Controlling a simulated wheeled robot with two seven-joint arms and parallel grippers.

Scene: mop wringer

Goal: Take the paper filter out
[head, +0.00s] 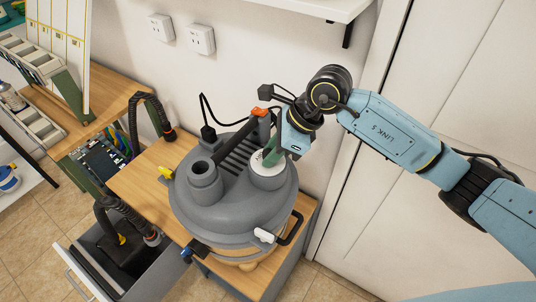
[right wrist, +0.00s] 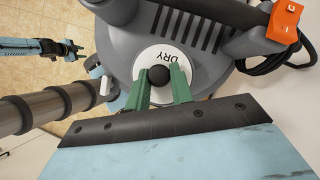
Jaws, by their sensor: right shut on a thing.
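A grey round vacuum lid (head: 225,205) sits on its drum on a wooden-topped cabinet. A white disc marked DRY (right wrist: 185,58) with a black round knob (right wrist: 158,77) is on top of the lid; the disc also shows in the head view (head: 267,171). My right gripper (right wrist: 159,73) has its green fingers closed on either side of the black knob; it reaches down from the right in the head view (head: 272,154). No paper filter is visible; the lid hides the drum's inside. A distant blue arm with a dark end, apparently my left gripper (right wrist: 72,48), shows in the right wrist view, too small to read.
An orange switch (head: 260,112) and black cable stand behind the knob. An open drawer (head: 88,282) with a black hose lies left. A wall shelf (head: 300,7) overhangs; the wall is close behind.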

